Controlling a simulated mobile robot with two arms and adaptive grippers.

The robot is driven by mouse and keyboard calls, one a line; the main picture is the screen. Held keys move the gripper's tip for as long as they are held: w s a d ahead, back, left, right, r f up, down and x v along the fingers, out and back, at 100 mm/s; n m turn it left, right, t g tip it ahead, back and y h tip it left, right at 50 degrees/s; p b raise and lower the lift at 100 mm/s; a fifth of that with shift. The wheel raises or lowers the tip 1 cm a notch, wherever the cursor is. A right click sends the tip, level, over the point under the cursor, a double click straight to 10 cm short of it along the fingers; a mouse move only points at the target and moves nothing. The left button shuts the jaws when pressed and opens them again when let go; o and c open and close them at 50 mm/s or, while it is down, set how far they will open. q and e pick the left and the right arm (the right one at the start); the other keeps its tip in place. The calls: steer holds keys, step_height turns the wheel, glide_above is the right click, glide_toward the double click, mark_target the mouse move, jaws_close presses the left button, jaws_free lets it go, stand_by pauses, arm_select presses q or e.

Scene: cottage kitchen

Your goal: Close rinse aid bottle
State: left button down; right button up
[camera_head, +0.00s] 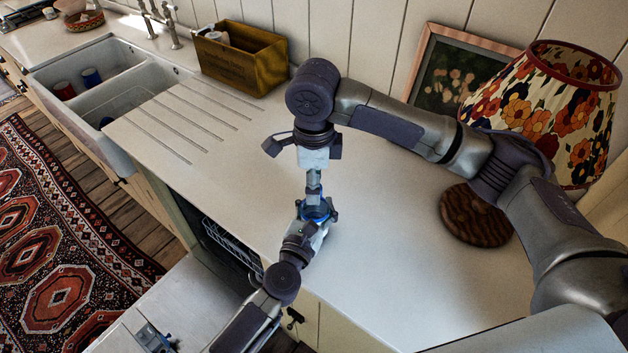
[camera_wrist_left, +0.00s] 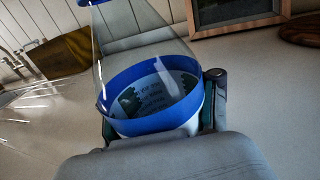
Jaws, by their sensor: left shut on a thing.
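The rinse aid bottle (camera_head: 315,212), clear with a blue band and a printed label, stands over the white worktop. It also shows in the left wrist view (camera_wrist_left: 152,95), tilted in the picture, with a blue part at its neck at the top edge. My left gripper (camera_head: 320,217) is shut around the bottle's lower body. My right gripper (camera_head: 313,190) points down directly above the bottle top, its narrow tip close to it. Whether its fingers hold a cap is hidden; I see no separate cap.
A white double sink (camera_head: 110,75) holds a red and a blue cup at the left. A wooden box (camera_head: 240,60), a framed picture (camera_head: 455,70) and a flowered lamp (camera_head: 550,105) stand along the back. An open dishwasher (camera_head: 222,240) is below the front edge. The worktop (camera_head: 400,250) right of the bottle is clear.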

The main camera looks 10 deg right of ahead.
steer(key=shift+r, duration=0.1)
steer(key=shift+r, duration=2.2)
steer(key=shift+c, duration=0.4)
